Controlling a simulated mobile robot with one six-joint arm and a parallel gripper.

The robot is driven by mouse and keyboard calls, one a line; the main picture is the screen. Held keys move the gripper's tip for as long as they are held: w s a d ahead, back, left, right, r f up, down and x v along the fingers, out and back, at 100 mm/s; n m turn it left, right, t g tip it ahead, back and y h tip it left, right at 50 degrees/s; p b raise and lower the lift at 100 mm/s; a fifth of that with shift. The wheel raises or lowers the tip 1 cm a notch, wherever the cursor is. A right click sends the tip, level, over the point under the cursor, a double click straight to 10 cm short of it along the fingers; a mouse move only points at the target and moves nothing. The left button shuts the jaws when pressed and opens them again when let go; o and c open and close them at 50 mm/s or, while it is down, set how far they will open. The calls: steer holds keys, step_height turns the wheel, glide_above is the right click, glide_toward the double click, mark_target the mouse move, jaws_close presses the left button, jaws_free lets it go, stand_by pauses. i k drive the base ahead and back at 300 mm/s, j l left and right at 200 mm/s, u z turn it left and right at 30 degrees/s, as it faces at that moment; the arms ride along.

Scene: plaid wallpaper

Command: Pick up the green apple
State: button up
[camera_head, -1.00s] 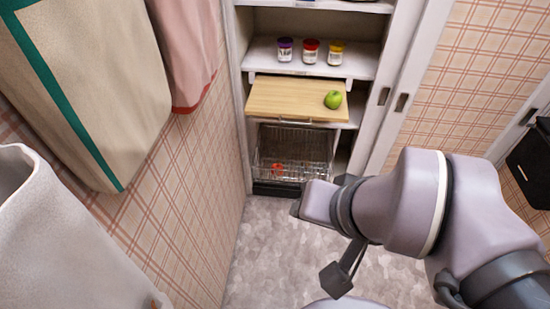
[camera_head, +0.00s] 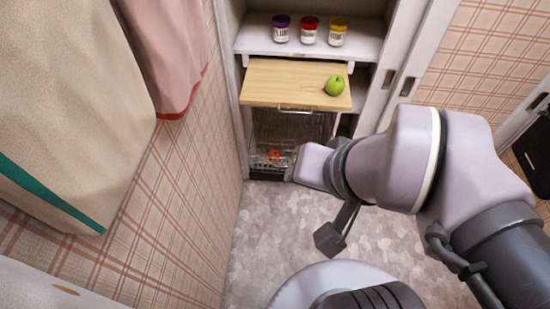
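The green apple (camera_head: 335,86) sits on the right part of a pulled-out wooden board (camera_head: 285,81) in the cabinet. My arm reaches in from the right, below and in front of the board, well apart from the apple. I cannot make out two fingertips, so whether my gripper is open or shut does not show.
Purple (camera_head: 281,29), red (camera_head: 309,31) and yellow-lidded (camera_head: 338,32) jars stand on the shelf above the board. A wire basket (camera_head: 285,150) with a red item is below. Hanging cloths (camera_head: 165,50) line the left wall.

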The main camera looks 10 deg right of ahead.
mark_target(335, 85)
steer(key=i+l, duration=0.2)
steer(key=i, duration=0.2)
steer(key=i+l, duration=0.15)
steer(key=i, duration=0.25)
steer(key=i+l, duration=0.2)
steer(key=i, duration=0.2)
